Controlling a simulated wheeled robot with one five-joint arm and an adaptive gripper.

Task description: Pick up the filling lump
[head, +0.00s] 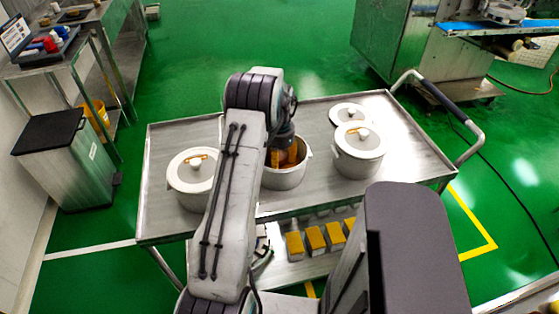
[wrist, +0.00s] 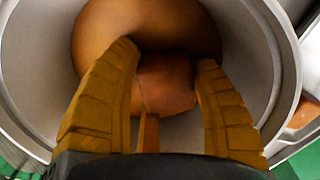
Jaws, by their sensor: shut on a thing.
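The filling lump (wrist: 165,82) is a smooth brown lump between the two yellow-brown ribbed fingers of my gripper (wrist: 166,60) in the wrist view. My gripper is shut on it, inside an open white pot (wrist: 278,95). A larger brown rounded mass (wrist: 140,22) lies just beyond the fingertips in the pot; where it meets the held lump is in shadow. In the head view my gripper (head: 279,160) points down into the open pot (head: 286,181) at the cart's middle, and my arm hides part of that pot.
The pot stands on a steel cart (head: 410,165). A lidded pot (head: 190,182) stands left, another (head: 358,155) right, with a white lid (head: 347,114) behind it. Yellow-topped blocks (head: 314,240) sit on the lower shelf. A bin (head: 75,165) stands left.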

